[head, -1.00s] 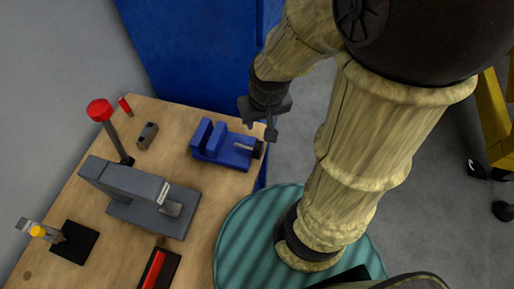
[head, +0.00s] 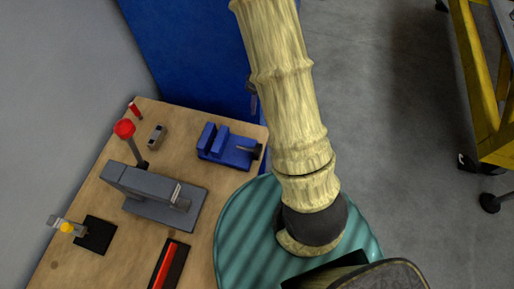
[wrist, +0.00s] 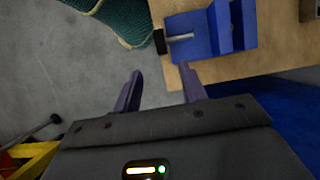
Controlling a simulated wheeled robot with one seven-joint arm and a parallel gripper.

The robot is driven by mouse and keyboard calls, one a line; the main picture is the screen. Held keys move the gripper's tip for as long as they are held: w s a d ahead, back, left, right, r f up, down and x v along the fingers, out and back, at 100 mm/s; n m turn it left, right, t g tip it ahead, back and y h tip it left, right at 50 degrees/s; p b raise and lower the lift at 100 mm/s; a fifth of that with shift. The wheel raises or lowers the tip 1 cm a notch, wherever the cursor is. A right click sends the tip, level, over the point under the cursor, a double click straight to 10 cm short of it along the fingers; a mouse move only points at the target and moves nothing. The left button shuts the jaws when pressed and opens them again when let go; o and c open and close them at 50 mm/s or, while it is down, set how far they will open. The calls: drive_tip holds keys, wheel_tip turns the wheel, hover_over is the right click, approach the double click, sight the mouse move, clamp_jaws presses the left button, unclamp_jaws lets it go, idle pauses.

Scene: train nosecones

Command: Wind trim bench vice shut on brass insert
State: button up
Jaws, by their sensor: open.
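The blue bench vice (head: 226,148) sits near the right edge of the wooden bench, with a visible gap between its jaws. Its screw and dark handle end (head: 257,151) point right, toward the bench edge. In the wrist view the vice (wrist: 220,35) is at the top, with the grey screw (wrist: 180,37) and black end (wrist: 159,41) facing left. My gripper (wrist: 161,88) is open and empty, its fingertips apart from the vice and just short of the screw in the picture. In the head view my arm hides most of the gripper. I cannot make out a brass insert.
On the wooden bench (head: 130,235) stand a grey press (head: 150,190) with a red-knobbed lever, a small grey block (head: 157,137), a yellow-tipped clamp (head: 66,227) and a red strip (head: 165,265). A blue cabinet (head: 190,50) stands behind. A yellow frame (head: 480,90) is at right.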

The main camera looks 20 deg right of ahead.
sight(258, 147)
drive_tip(key=p+x, duration=0.2)
drive_tip(key=x, duration=1.5)
drive_tip(key=shift+f+p, duration=0.25)
drive_tip(key=shift+p, duration=0.15)
drive_tip(key=shift+c, duration=0.2)
drive_tip(key=shift+w, duration=0.1)
clamp_jaws()
